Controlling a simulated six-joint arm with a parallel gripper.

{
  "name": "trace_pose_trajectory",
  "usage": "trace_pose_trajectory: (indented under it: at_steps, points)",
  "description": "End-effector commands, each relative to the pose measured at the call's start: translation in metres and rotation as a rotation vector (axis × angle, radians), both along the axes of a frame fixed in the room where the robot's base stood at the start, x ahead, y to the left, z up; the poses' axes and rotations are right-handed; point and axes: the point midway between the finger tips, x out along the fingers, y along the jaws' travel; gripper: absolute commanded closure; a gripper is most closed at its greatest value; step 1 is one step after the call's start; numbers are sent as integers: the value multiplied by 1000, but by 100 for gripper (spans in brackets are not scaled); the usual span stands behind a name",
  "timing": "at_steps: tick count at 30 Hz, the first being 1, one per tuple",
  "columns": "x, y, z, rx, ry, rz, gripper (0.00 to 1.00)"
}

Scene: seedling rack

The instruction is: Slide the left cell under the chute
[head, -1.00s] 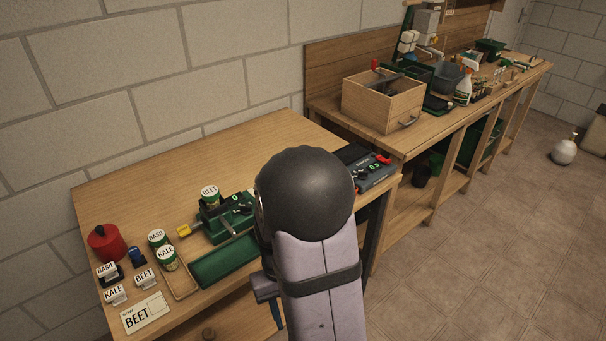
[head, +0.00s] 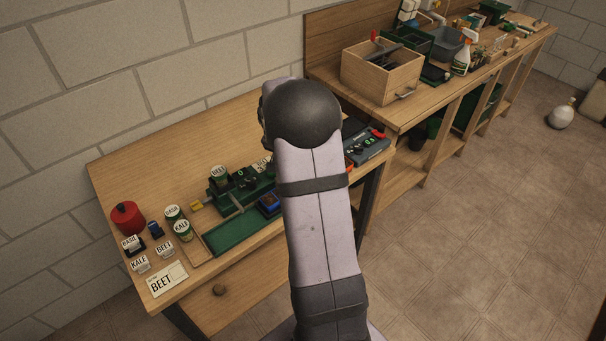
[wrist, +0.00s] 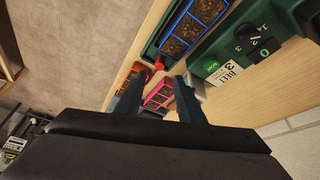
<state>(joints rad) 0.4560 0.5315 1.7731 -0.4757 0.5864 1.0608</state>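A blue-framed cell (wrist: 195,25) filled with brown soil lies in the green track at the top of the wrist view. It also shows in the head view (head: 268,205), just left of my arm. A pink-framed cell (wrist: 158,94) shows between the fingers of my gripper (wrist: 158,77) in the wrist view. The fingers are apart; whether they touch that cell I cannot tell. An orange-red piece (wrist: 130,77) is partly hidden beside the left finger. The green seeder (head: 240,186) stands behind the track, with a BEET can (head: 219,172) on top. My arm hides my gripper in the head view.
The green track's left stretch (head: 232,236) is bare. KALE (head: 182,229) and BASIL (head: 172,213) cans, a red pot (head: 128,217) and label cards (head: 167,279) stand at the left. A dark control box (head: 368,147) is right of my arm.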

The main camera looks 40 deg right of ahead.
Motion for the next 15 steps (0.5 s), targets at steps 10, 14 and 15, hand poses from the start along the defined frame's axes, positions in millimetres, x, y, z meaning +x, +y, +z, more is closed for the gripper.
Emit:
trace_pose_trajectory:
  at_steps: [10, 14, 15]
  points:
    - [0, -2, -5, 6, -7, -28, 65]
    - [2, -6, -16, 7, -5, -26, 65]
    - [2, -8, -20, 7, -4, -27, 65]
